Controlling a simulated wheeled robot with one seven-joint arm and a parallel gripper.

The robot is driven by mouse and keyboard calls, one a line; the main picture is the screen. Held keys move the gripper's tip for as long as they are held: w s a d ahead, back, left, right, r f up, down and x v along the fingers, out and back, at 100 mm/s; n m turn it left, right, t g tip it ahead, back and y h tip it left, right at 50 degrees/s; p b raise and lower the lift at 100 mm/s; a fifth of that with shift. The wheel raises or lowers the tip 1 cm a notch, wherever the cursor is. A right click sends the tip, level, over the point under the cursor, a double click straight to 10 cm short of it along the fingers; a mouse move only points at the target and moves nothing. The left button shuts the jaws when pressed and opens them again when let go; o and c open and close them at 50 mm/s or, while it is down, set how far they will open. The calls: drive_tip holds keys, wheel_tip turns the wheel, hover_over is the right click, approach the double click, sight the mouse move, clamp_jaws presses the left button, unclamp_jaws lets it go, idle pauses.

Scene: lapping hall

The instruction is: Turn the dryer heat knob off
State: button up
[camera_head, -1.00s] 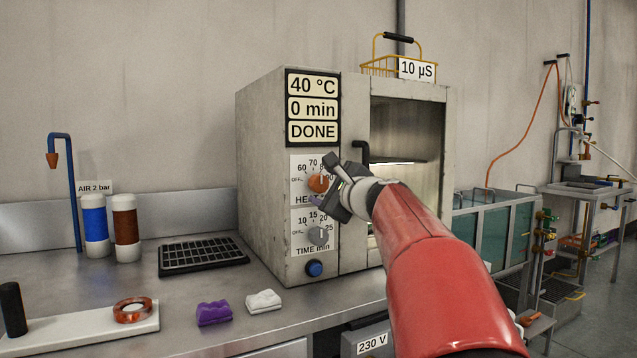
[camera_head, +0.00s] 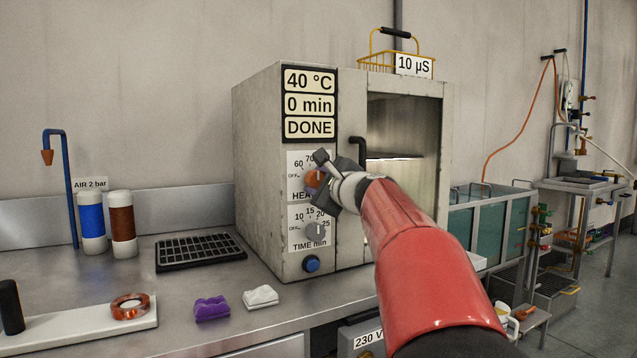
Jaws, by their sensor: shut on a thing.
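The dryer (camera_head: 262,160) is a grey metal box on the bench, its display reading 40 °C, 0 min, DONE. The orange heat knob (camera_head: 311,181) sits on the upper dial of the front panel, partly hidden by my gripper. My gripper (camera_head: 318,175) is at this knob and shut on it. The knob's pointer and much of the scale are covered, so its setting cannot be read. The OFF mark shows at the dial's left. The grey time knob (camera_head: 316,232) is just below, clear of the fingers.
A blue button (camera_head: 312,264) is below the time dial. The dryer's dark handle (camera_head: 360,150) stands close to my gripper, beside the open chamber (camera_head: 405,130). A black rack (camera_head: 200,252), purple cloth (camera_head: 212,309) and white cloth (camera_head: 260,297) lie on the bench.

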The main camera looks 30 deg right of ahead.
drive_tip(key=shift+f+n+b, duration=0.1)
drive_tip(key=shift+n+b, duration=0.2)
drive_tip(key=n+b, duration=0.2)
drive_tip(key=shift+f+n+b, duration=0.1)
drive_tip(key=shift+n+b, duration=0.2)
drive_tip(key=shift+n, duration=0.1)
drive_tip(key=n+b, duration=0.3)
drive_tip(key=n, duration=0.1)
drive_tip(key=n+b, duration=0.2)
drive_tip(key=n, duration=0.2)
drive_tip(key=shift+r+n+b, duration=0.25)
drive_tip(key=shift+n+b, duration=0.15)
drive_tip(key=shift+r+n+b, duration=0.1)
drive_tip(key=shift+n+b, duration=0.65)
drive_tip(key=shift+n, duration=1.05)
drive_tip(key=o, duration=1)
drive_tip(key=shift+r, duration=0.1)
